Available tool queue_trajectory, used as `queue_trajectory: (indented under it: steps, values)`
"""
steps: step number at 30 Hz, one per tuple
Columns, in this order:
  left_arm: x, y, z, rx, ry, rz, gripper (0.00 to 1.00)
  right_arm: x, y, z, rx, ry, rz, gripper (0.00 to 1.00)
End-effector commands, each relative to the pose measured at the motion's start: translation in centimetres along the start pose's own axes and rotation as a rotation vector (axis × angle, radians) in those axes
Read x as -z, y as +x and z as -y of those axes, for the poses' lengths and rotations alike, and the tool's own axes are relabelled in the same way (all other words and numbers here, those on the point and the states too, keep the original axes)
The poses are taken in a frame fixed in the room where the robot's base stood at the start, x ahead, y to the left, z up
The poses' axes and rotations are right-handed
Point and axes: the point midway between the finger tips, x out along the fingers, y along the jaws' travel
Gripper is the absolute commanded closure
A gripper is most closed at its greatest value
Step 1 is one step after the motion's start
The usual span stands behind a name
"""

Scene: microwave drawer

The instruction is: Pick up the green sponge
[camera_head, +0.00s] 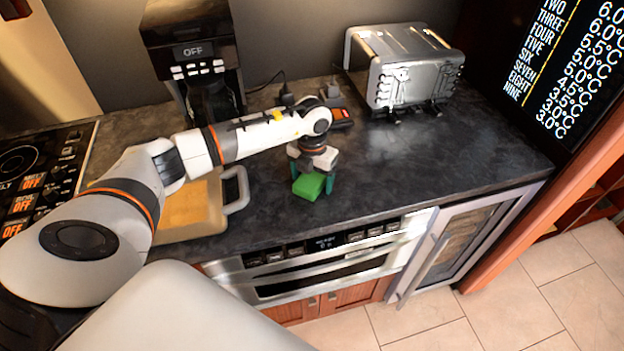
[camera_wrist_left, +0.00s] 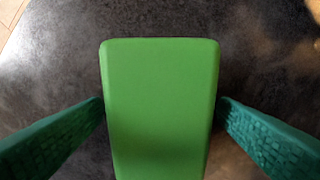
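The green sponge (camera_head: 309,186) lies on the dark countertop near its front edge, to the right of a wooden board. My left gripper (camera_head: 312,182) is over the sponge, pointing down, with one teal finger on either side of it. In the left wrist view the sponge (camera_wrist_left: 160,110) fills the middle, between the two teal fingers (camera_wrist_left: 161,125). The sponge's lower end is cut off in that view. My right gripper is in neither view.
A cutting board (camera_head: 195,222) with a grey handle lies left of the sponge. A steel toaster (camera_head: 402,68) stands at the back right and a black coffee maker (camera_head: 195,50) at the back left. A microwave drawer (camera_head: 320,270) is below the counter edge. Counter right of the sponge (camera_head: 430,165) is clear.

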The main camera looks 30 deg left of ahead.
Motion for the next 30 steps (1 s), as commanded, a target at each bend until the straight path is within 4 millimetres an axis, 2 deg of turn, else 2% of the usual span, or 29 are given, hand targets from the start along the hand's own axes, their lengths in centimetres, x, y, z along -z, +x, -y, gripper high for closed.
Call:
queue_trajectory:
  steps: [1,8,11,17,20,30]
  values:
    - [0.0,0.0,0.0,0.0,0.0,0.0,0.25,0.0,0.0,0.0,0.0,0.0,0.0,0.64]
    - [0.0,-0.1,0.0,0.0,0.0,0.0,0.62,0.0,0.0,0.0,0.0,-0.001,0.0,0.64]
    - [0.0,-0.1,0.0,0.0,-0.001,0.0,0.69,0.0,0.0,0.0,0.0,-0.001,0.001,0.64]
    - [0.0,-0.3,0.0,0.0,-0.001,-0.001,0.69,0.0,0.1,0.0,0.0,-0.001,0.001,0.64]
    - [0.1,-1.3,0.0,-0.001,-0.002,-0.004,0.69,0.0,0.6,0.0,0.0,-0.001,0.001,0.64]
    - [0.1,-7.8,0.0,0.0,0.0,-0.005,0.69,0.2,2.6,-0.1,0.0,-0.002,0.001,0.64]
